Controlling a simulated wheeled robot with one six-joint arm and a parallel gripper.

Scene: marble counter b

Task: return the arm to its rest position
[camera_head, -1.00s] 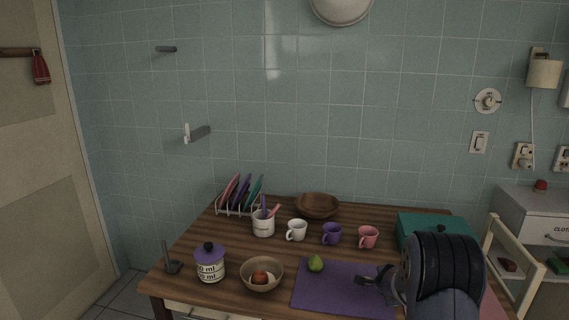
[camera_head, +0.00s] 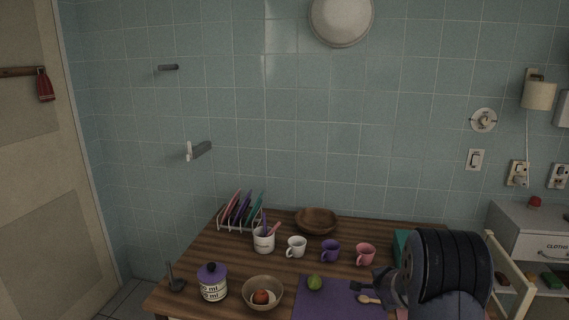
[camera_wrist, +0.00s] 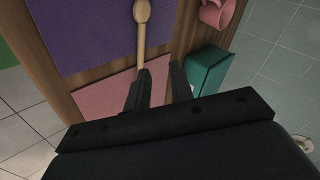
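My gripper (camera_head: 362,287) is over the right part of the purple mat (camera_head: 322,298) in the head view, with my dark arm coming in from the lower right. In the wrist view its two dark fingers (camera_wrist: 161,78) stand apart with nothing between their tips. A wooden spoon (camera_wrist: 142,28) lies on the purple mat beyond the left finger, its handle end running behind that finger. The spoon also shows in the head view (camera_head: 368,299), just below the gripper. My arm hides part of the table's right side.
A teal box (camera_wrist: 207,70) is right of the gripper. A chair (camera_head: 507,275) stands right of the table. The air above the table is clear.

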